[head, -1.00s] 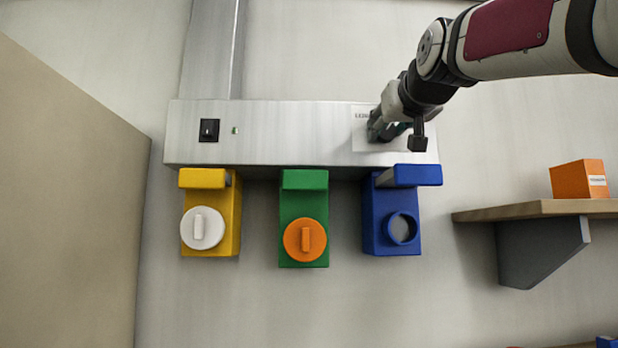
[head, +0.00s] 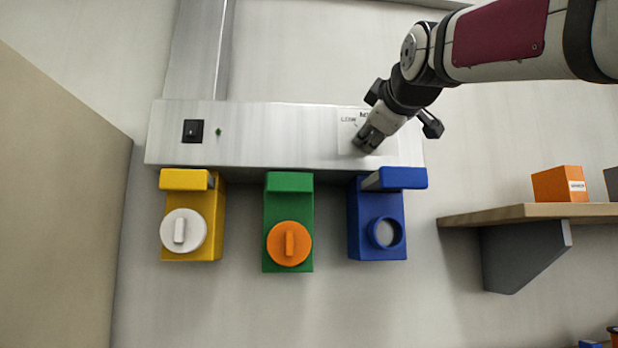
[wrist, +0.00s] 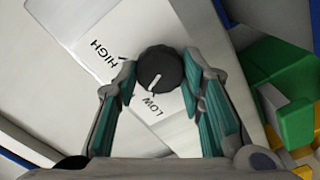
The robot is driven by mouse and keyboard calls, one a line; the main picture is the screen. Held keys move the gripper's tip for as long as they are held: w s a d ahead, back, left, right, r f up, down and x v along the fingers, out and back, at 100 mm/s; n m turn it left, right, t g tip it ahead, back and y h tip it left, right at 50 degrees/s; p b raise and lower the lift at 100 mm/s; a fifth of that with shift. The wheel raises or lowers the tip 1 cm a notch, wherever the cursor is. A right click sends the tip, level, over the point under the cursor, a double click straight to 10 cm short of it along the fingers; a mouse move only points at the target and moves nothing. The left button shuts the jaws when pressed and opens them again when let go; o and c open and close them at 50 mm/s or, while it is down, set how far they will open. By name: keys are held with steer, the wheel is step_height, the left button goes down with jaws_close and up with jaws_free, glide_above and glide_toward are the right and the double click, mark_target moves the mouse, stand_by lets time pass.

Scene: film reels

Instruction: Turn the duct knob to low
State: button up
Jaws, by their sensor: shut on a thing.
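The duct knob (wrist: 160,68) is round and black with a white pointer line, on a white plate with HIGH (wrist: 97,62) and LOW (wrist: 152,107) labels. In the wrist view its pointer aims down toward the LOW label. My gripper (wrist: 160,77) is shut on the knob, with one teal-padded finger on each side. In the head view my gripper (head: 368,138) is at the white label plate (head: 349,132) on the right end of the metal duct (head: 270,136). The knob is hidden behind the fingers there.
Below the duct hang a yellow unit (head: 212,225), a green unit (head: 288,205) and a blue unit (head: 363,215). A black switch (head: 193,131) sits at the duct's left. A wooden shelf (head: 500,214) with an orange box (head: 556,184) stands at right.

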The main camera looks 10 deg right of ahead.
steer(key=shift+n, duration=2.3)
steer(key=shift+f, duration=0.1)
steer(key=o, duration=1.1)
steer(key=shift+a, duration=0.1)
steer(key=shift+o, duration=0.2)
steer(key=s, duration=1.2)
steer(key=shift+f, duration=0.1)
